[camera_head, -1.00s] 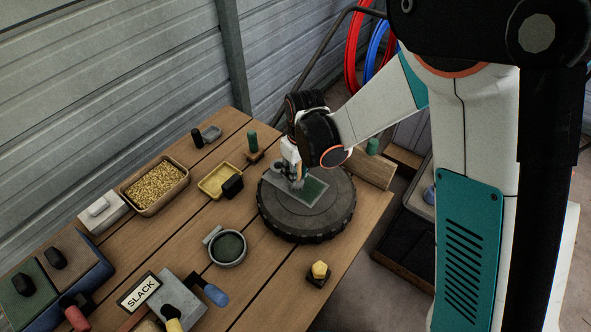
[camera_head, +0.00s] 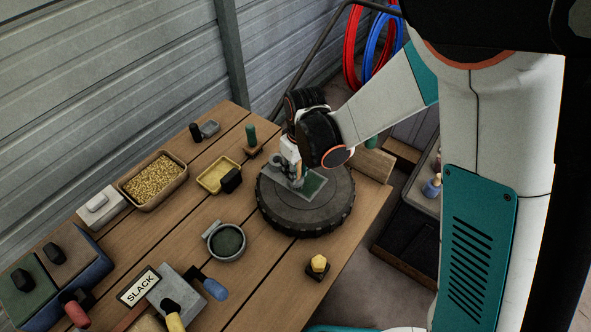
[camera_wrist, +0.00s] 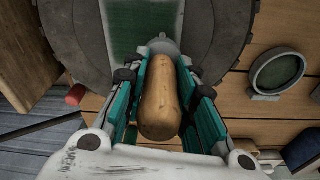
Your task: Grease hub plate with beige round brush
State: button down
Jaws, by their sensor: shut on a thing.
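The hub plate (camera_head: 317,176) is a pale grey plate with a dark green area, lying on a black tyre (camera_head: 300,220) on the bench. It also shows in the wrist view (camera_wrist: 124,32) beyond my fingers. My gripper (camera_head: 292,176) is low over the plate. In the wrist view my gripper (camera_wrist: 165,62) is shut on the brush's rounded tan handle (camera_wrist: 160,100), one teal-sided finger on each side. A grey collar shows at the brush's far end, over the plate. The bristles are hidden, so I cannot tell whether they touch it.
A round pot (camera_head: 227,243) of dark green stuff stands left of the tyre. A yellow tray (camera_head: 218,176), a grain-filled box (camera_head: 153,181) and a SLACK sign (camera_head: 139,287) stand farther left. A green-topped peg (camera_head: 251,137) stands behind. Bare planks lie between the pot and the tyre.

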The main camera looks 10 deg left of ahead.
jog(key=shift+w+a+f, duration=0.1)
jog(key=shift+w+a, duration=0.15)
jog(key=shift+w, duration=0.6)
jog(key=shift+s, duration=0.1)
jog(key=shift+w+a, duration=0.25)
jog(key=shift+w, duration=0.9)
jog(key=shift+s, duration=0.1)
jog(key=shift+s+d+b, duration=0.25)
jog(key=shift+s+b, duration=0.1)
jog(key=shift+s, duration=0.55)
jog(key=shift+r+p, duration=0.55)
jog(key=shift+r, duration=0.25)
